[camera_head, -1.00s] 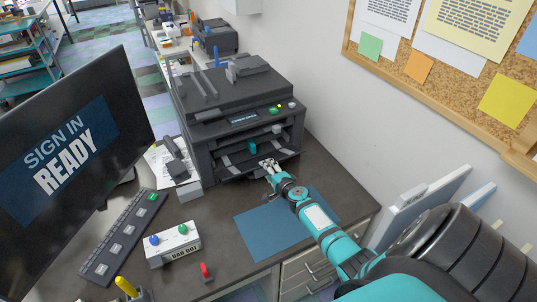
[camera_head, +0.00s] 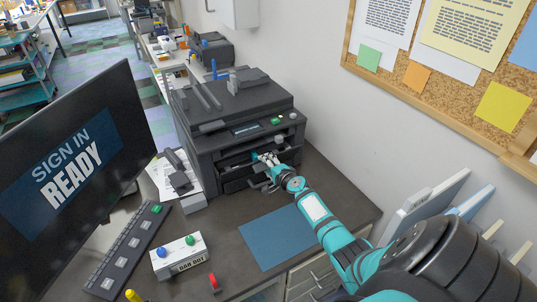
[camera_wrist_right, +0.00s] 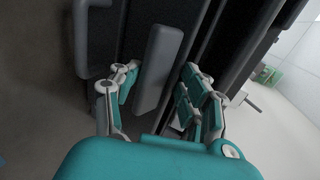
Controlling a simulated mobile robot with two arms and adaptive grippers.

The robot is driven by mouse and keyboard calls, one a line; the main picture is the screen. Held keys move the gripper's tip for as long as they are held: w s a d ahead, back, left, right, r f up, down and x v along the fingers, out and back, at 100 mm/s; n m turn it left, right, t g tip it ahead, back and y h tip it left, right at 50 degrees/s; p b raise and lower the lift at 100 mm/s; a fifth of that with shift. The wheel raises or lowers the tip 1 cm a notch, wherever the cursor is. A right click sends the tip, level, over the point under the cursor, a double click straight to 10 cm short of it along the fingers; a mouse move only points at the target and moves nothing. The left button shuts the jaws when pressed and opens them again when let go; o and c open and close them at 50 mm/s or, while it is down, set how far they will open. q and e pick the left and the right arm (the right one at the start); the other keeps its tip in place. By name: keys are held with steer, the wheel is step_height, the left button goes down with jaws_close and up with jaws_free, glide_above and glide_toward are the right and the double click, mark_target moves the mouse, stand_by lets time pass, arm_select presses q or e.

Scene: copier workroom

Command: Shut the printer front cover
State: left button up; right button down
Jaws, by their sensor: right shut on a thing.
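The dark grey printer (camera_head: 240,105) stands on the desk against the wall. Its front cover (camera_head: 236,170) is tilted up, with a dark gap above its top edge, so it is partly open. My right gripper (camera_head: 266,160) is at the cover's upper part, in front of the printer. In the right wrist view the fingers (camera_wrist_right: 160,75) are shut around a dark grey bar (camera_wrist_right: 158,88), which looks like the cover's grip. The fingers hide part of the cover's right side. My left gripper is not in view.
A monitor (camera_head: 70,180) and keyboard (camera_head: 128,250) are at the left. A white box with coloured buttons (camera_head: 180,256) sits in front. A blue mat (camera_head: 275,236) lies below my right arm. A corkboard (camera_head: 440,80) hangs on the right wall.

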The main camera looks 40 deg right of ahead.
steer(key=shift+w+d+r, duration=0.15)
steer(key=shift+w+r, duration=0.2)
steer(key=shift+w, duration=0.1)
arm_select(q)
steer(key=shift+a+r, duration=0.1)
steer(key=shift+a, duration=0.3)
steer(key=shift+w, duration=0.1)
arm_select(e)
steer(key=c, duration=1)
jaws_free()
steer(key=shift+c, duration=0.2)
steer(key=shift+o, duration=0.8)
steer(key=shift+s+r, duration=0.3)
steer(key=shift+s, duration=0.1)
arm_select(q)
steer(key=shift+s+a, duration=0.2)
arm_select(e)
steer(key=shift+f, duration=0.2)
